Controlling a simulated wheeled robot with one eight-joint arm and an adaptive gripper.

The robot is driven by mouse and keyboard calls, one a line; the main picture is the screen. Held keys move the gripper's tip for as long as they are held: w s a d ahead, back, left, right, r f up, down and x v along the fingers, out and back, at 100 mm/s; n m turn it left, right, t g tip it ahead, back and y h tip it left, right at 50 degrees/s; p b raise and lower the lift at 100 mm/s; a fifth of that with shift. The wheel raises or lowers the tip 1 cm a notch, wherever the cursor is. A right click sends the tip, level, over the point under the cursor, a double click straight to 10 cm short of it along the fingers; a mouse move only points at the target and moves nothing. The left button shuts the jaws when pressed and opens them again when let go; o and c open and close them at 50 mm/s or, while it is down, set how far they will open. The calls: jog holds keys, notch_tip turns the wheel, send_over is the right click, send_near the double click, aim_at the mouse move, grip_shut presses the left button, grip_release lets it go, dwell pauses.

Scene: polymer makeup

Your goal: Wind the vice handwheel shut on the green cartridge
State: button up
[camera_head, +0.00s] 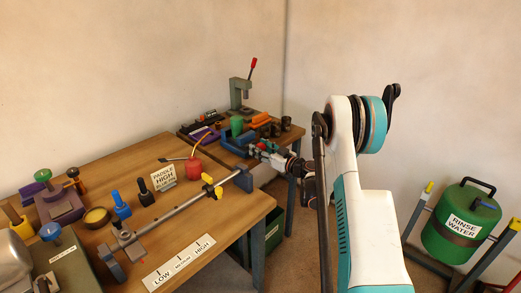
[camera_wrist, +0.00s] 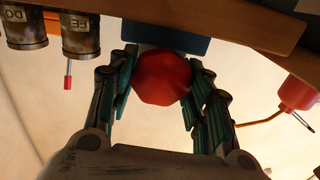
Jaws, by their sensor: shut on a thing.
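The red handwheel (camera_wrist: 160,80) fills the middle of the wrist view, between the two green-padded fingers of my gripper (camera_wrist: 162,58). My gripper is shut on its rim. The blue vice body (camera_wrist: 170,38) shows just beyond the wheel. In the head view the blue vice (camera_head: 238,143) stands at the near edge of the far bench, with the green cartridge (camera_head: 237,125) upright at it. My gripper (camera_head: 266,149) reaches the vice from the right. The jaw contact with the cartridge cannot be made out.
A red oil can (camera_head: 193,169) with a thin spout stands on the near bench. A press (camera_head: 239,92) with a red lever stands at the back. Dark labelled tins (camera_wrist: 80,36) are near the vice. A long rod (camera_head: 175,215) with yellow knobs lies across the near bench.

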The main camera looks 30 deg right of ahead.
jog(key=m, duration=0.4)
jog(key=shift+d, duration=0.15)
jog(key=shift+w+m, duration=0.1)
jog(key=shift+m, duration=2.2)
jog(key=o, duration=1)
jog(key=shift+o, duration=0.2)
jog(key=shift+f, duration=0.1)
jog(key=v, duration=0.8)
